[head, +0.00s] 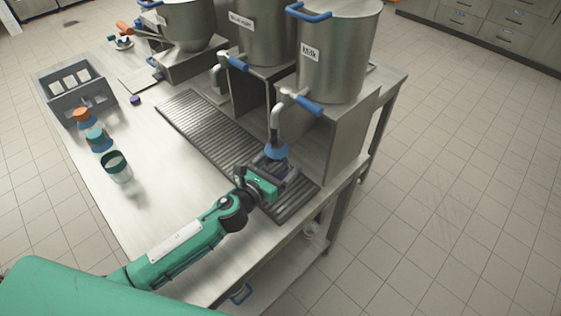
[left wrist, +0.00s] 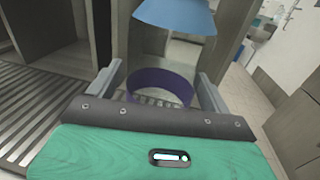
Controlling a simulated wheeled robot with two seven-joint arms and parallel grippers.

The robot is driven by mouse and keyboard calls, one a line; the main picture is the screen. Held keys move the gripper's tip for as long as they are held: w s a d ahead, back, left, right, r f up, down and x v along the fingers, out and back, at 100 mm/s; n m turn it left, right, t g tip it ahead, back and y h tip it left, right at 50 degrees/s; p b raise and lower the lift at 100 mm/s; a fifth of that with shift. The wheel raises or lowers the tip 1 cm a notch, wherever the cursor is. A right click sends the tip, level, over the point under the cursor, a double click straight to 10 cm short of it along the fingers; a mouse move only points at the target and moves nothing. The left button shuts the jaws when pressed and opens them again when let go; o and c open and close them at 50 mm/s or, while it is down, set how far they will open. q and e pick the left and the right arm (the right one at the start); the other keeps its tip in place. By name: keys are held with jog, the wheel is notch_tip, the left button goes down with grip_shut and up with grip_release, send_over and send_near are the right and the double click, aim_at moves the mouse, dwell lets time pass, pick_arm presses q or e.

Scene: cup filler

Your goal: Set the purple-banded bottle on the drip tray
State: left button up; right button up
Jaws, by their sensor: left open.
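The purple-banded bottle (head: 277,150) is under the spout of the right-hand tank, over the near end of the ribbed drip tray (head: 205,125). Its blue top shows in the head view, and my gripper hides its lower part. In the left wrist view its purple band (left wrist: 160,84) is between my fingers, with the blue part (left wrist: 176,16) above. It looks upright; I cannot tell whether its base touches the tray. My left gripper (head: 280,180) is open, with one finger on each side of the bottle. My right gripper is not in view.
The tank labelled Milk (head: 338,50) stands behind the tray, its blue-handled tap (head: 308,105) close above the bottle. A grey crate (head: 78,95), an orange-topped bottle (head: 82,117), a teal-topped bottle (head: 98,138) and an open jar (head: 117,168) stand left. A small purple piece (head: 135,100) lies near the crate.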

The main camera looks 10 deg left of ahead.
pick_arm(q)
jog(key=b+v, duration=0.2)
jog(key=v, duration=0.7)
jog(key=shift+s+a+f, duration=0.1)
jog(key=shift+s+f, duration=0.05)
jog(key=shift+s, duration=0.05)
jog(key=shift+v, duration=0.85)
